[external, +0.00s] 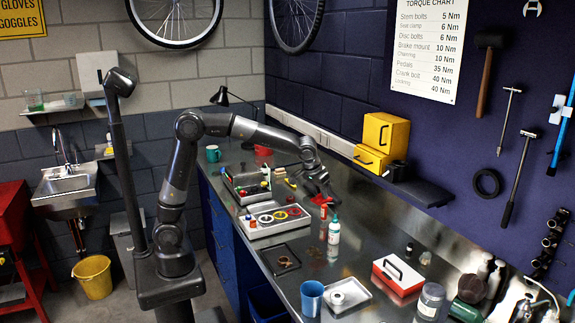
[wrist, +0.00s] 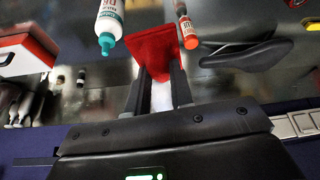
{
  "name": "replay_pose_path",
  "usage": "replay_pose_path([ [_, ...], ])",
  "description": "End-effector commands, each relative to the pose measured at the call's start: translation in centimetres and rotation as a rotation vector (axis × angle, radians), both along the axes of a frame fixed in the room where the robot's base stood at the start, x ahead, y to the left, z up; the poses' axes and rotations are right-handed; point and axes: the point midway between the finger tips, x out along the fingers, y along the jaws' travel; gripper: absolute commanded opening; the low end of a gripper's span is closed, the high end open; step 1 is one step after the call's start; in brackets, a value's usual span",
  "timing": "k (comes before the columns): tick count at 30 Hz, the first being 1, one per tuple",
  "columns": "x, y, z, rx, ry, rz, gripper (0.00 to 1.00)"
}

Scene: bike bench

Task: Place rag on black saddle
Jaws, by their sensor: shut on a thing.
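A red rag (wrist: 154,46) is pinched between the fingertips of my gripper (wrist: 161,78) in the wrist view and spreads out beyond them. In the external view my gripper (external: 318,188) is low over the far half of the metal bench, with a bit of red rag (external: 319,199) at its tips. The black saddle (wrist: 245,54) lies to the right of the rag in the wrist view, apart from the fingertips. In the external view the saddle is hard to tell from my dark gripper.
A white bottle with a teal cap (external: 334,229) and a small red-capped tube (wrist: 187,28) stand close to the rag. A grey tray with coloured rings (external: 250,228) is left of my gripper. A yellow cabinet (external: 385,135) and power strip (wrist: 298,125) are along the wall.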

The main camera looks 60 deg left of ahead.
Motion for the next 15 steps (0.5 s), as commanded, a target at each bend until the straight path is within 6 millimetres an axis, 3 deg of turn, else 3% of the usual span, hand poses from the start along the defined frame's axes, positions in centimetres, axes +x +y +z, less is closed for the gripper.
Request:
replay_pose_path([
  [1,2.4,1.9,0.2,-0.001,0.0,0.036,0.0],
  [6,8.3,7.6,0.9,0.001,0.001,0.123,0.0],
  [9,10.6,10.4,1.2,0.003,0.0,0.161,0.0],
  [15,12.8,13.7,1.3,0.007,0.0,0.2,0.0],
])
